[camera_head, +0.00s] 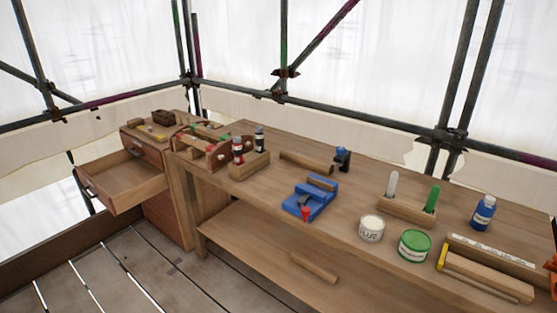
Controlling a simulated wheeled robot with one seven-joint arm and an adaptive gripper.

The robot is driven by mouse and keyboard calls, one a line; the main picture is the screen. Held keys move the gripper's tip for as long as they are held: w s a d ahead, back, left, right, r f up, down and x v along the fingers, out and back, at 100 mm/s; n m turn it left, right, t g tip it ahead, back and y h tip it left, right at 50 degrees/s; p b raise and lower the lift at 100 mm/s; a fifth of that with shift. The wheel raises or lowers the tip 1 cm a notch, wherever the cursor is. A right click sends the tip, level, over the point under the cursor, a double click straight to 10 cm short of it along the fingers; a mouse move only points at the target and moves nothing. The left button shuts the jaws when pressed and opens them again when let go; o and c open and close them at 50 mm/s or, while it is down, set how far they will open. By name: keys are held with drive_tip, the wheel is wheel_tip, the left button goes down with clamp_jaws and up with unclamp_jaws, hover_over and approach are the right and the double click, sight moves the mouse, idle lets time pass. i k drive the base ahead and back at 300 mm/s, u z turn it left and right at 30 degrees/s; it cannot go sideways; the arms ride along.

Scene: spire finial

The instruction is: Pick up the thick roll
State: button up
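No thing is plainly marked as the thick roll, and I cannot tell which it is. Several long brown pieces show in the head view. One brown bar (306,163) lies at the back of the workbench. A thick tan length (487,278) with a yellow end lies at the bench's right front. A thinner brown rod (314,267) lies on the lower shelf. My gripper is not seen.
The workbench (335,218) bears a blue vise (311,200), a white glue tub (371,229), a green tin (414,245) and a blue bottle (484,212). A drawer (125,183) stands open at left. Scaffold poles rise behind. The plank floor (110,270) is clear.

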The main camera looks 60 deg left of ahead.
sight(325, 168)
drive_tip(key=k, duration=0.65)
drive_tip(key=u, duration=2.05)
drive_tip(key=i, duration=0.5)
